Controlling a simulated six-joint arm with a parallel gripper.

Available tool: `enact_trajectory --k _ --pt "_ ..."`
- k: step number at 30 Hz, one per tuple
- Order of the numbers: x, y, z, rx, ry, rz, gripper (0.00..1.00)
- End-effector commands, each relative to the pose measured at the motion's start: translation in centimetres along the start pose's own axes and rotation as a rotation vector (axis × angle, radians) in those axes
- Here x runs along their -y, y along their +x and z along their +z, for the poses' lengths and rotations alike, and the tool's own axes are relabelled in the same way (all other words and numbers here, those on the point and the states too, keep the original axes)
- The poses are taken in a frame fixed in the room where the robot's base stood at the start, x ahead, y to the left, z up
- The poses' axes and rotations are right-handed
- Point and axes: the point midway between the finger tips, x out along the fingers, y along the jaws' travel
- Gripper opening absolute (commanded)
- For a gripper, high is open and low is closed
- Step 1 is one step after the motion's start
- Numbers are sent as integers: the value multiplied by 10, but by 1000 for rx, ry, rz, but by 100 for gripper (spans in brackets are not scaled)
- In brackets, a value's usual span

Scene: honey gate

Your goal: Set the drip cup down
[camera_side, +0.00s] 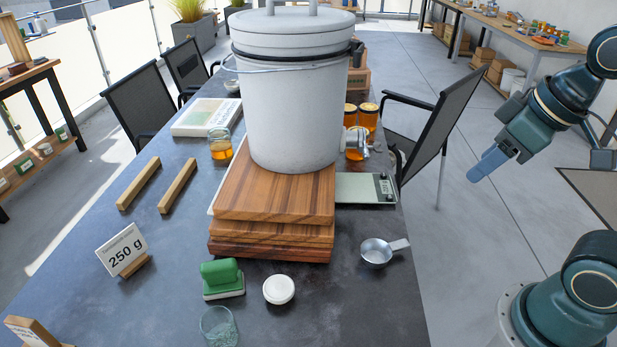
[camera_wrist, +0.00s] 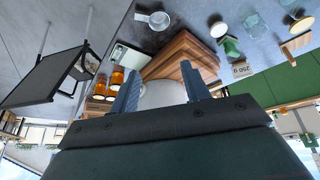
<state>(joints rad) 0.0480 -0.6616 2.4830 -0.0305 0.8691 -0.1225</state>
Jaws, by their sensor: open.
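The drip cup appears to be the small metal cup with a flat handle (camera_side: 376,252). It stands upright on the dark table, right of the wooden boards and near the table's right edge. It also shows at the top of the wrist view (camera_wrist: 155,19). My gripper (camera_side: 476,175) is open and empty, in the air off the table's right side, well apart from the cup. Its two fingers show spread in the wrist view (camera_wrist: 160,82), with nothing held between them. The white bucket (camera_side: 293,110) stands on the stacked boards (camera_side: 275,190), its metal gate (camera_side: 356,141) facing right.
A scale (camera_side: 366,188) lies beside the boards. Honey jars (camera_side: 367,118) stand behind it. A green scrubber (camera_side: 221,278), white lid (camera_side: 279,290) and empty glass (camera_side: 218,327) are at the front. Chairs flank the table; one (camera_side: 432,135) stands on the right. Bare tabletop surrounds the cup.

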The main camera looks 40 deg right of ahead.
Motion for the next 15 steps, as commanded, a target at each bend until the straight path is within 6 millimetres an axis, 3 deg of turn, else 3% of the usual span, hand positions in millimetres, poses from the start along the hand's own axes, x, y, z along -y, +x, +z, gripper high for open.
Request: enact_trajectory --k 6,15 --pt "5 -12 11 -38 91 1 47" --pt "5 -13 12 -40 105 1 47"
